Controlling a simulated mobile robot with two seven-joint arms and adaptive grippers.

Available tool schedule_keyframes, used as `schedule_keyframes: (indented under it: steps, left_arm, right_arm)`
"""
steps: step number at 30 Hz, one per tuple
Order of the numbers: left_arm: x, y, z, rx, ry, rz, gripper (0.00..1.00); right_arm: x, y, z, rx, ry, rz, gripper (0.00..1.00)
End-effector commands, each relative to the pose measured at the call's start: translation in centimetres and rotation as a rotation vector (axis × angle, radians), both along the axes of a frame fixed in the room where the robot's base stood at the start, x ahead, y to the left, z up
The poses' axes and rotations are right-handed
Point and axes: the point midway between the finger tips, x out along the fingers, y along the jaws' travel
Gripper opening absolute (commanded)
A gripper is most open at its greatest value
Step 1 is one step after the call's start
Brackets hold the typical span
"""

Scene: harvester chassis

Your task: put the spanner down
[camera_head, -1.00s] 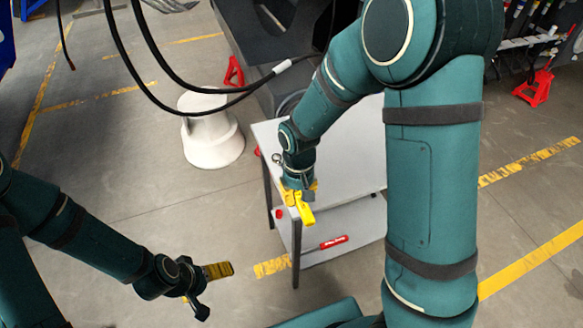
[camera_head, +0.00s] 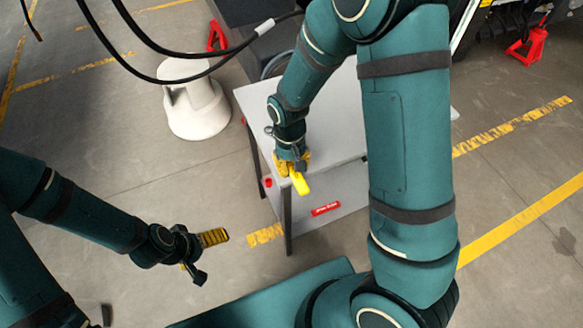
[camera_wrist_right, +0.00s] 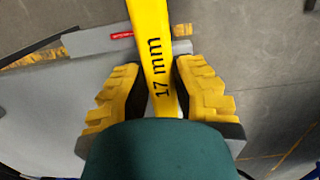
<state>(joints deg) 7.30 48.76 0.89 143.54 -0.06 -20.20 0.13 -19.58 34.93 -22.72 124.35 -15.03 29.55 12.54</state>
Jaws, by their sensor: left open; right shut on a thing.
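The yellow spanner (camera_head: 299,183) is held in my right gripper (camera_head: 292,165) at the near left edge of the grey trolley top. In the right wrist view the spanner (camera_wrist_right: 152,40) reads "17 mm" and runs between the yellow fingers of my right gripper (camera_wrist_right: 162,88), which is shut on it. Its far end is outside that view. I cannot tell whether the spanner touches the trolley top. My left gripper (camera_head: 207,255) is open and empty, over the floor at lower left, away from the trolley.
The trolley (camera_head: 345,125) has a grey top and a lower shelf (camera_head: 345,200) with a red-handled tool (camera_head: 326,209). A white stool (camera_head: 196,108) stands left behind it. Black cables (camera_head: 160,78) hang at upper left. A red stand (camera_head: 528,40) is at upper right. Much of the trolley top is clear.

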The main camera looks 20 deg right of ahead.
Motion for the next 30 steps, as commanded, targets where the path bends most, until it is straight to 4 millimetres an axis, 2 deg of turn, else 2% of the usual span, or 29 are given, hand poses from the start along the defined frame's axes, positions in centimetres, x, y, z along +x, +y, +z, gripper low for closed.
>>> schedule_keyframes:
  steps: [1, 3, 13, 14, 15, 16, 26, 30]
  left_arm:
    - [0.1, 0.0, -0.4, 0.000, -0.001, 0.000, 1.00]
    - [0.1, 0.0, -0.4, 0.000, -0.002, 0.001, 1.00]
    - [0.1, 0.0, -0.6, 0.000, -0.003, 0.001, 1.00]
    - [0.1, 0.0, -0.6, 0.000, -0.003, 0.001, 1.00]
    - [0.1, 0.0, -0.5, 0.000, -0.003, 0.001, 1.00]
    - [0.1, 0.0, -0.5, 0.000, -0.003, 0.001, 1.00]
    - [0.1, 0.0, -0.3, 0.000, -0.003, 0.001, 1.00]
    - [0.0, 0.0, 0.2, 0.000, 0.000, 0.000, 1.00]
  right_arm:
    - [0.0, 0.0, -0.8, 0.000, 0.002, 0.000, 0.00]
    - [0.0, 0.0, -1.2, 0.000, -0.001, 0.001, 0.00]
    - [0.0, 0.0, -1.4, 0.000, -0.001, 0.000, 0.00]
    - [0.0, 0.0, -1.4, 0.000, -0.001, 0.000, 0.31]
    - [0.0, 0.0, -1.3, 0.000, -0.001, 0.000, 0.45]
    - [0.0, 0.0, -1.3, 0.000, -0.001, 0.000, 0.47]
    - [0.0, 0.0, -1.1, 0.000, -0.001, 0.000, 0.47]
    - [0.2, 0.0, 0.4, 0.001, -0.004, 0.000, 0.47]
